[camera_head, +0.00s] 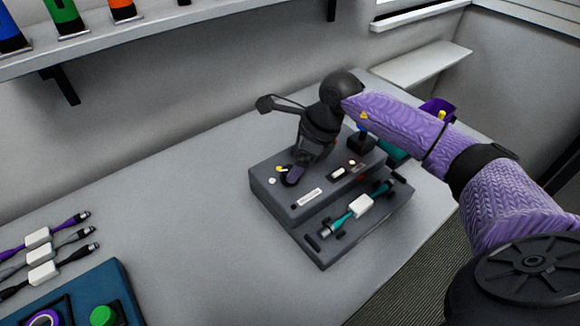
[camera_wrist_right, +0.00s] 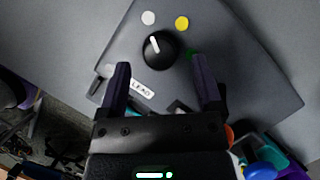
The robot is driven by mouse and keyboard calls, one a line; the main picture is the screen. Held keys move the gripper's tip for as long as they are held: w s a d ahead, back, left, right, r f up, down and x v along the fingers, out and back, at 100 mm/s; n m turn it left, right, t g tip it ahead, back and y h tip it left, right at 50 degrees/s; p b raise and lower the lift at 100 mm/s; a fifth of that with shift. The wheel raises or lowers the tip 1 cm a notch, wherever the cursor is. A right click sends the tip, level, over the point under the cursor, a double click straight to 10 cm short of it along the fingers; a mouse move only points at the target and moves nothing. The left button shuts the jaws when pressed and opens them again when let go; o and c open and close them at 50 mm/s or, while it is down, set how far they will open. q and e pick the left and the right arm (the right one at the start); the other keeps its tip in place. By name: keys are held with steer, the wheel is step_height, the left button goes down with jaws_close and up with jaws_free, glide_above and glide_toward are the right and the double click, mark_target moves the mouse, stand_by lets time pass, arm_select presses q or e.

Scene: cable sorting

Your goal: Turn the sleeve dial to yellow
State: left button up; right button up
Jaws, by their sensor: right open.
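The sleeve dial is a round black knob (camera_wrist_right: 160,49) on the grey device (camera_head: 265,190), clear in the right wrist view and largely hidden by my gripper in the head view. Its white pointer line faces the white dot (camera_wrist_right: 148,18). The yellow dot (camera_wrist_right: 182,23) is to the right of the white one, and a green dot (camera_wrist_right: 192,54) is beside the knob. My right gripper (camera_wrist_right: 163,80) is open and empty, its fingertips just short of the knob in that view. It is over the device's upper step in the head view (camera_head: 292,175). My left gripper is out of view.
A teal cable with a white block (camera_head: 361,205) lies on the device's lower step. Several cables (camera_head: 40,237) and a blue board with a green button (camera_head: 103,315) are at the lower left. The table's middle is clear. A shelf (camera_head: 180,25) runs along the wall.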

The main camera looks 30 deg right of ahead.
steer(key=shift+x, duration=1.05)
jaws_close()
